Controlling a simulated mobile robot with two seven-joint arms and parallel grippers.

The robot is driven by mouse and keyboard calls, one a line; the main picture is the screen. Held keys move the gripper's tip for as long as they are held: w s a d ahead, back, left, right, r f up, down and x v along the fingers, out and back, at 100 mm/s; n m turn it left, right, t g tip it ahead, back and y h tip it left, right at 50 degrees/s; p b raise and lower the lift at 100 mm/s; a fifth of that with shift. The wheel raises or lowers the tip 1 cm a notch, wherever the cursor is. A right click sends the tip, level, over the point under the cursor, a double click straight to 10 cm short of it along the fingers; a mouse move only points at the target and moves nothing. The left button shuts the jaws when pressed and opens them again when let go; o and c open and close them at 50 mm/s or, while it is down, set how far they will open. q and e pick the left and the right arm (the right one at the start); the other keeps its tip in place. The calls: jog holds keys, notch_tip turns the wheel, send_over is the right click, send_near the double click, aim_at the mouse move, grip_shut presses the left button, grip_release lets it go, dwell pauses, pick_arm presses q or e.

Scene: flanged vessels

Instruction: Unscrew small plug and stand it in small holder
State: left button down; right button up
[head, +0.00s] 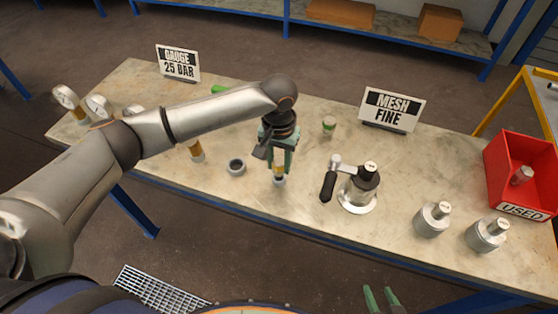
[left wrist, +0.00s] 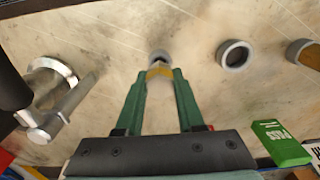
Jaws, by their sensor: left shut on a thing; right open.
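My left gripper (head: 278,160) points down over the middle of the table, shut on a small yellow piece with a grey lower end (head: 279,182). In the left wrist view the yellow piece (left wrist: 160,72) sits between the green fingertips. I cannot tell whether this piece is the small plug, or whether its grey end touches the table. A dark grey open ring (head: 236,167), possibly the small holder, stands just left of the gripper; it also shows in the left wrist view (left wrist: 235,55) and looks empty. My right gripper (head: 382,300) is open and empty at the front edge of the view.
A flanged metal vessel with a black handle (head: 358,194) stands right of the left gripper. Two metal cylinders (head: 432,220) and a red USED bin (head: 520,190) stand farther right. A small green-banded cup (head: 328,125) and the MESH FINE sign (head: 391,108) are behind. Gauges stand left.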

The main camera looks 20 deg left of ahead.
aim_at(279, 162)
pick_arm(q)
jog(key=shift+f+b, duration=0.3)
jog(key=shift+f, duration=0.85)
jog(key=shift+c, duration=2.2)
grip_release()
jog(key=shift+f, duration=0.1)
notch_tip(279, 162, up, 13)
jog(key=shift+f, duration=0.2)
jog(key=shift+s, duration=0.1)
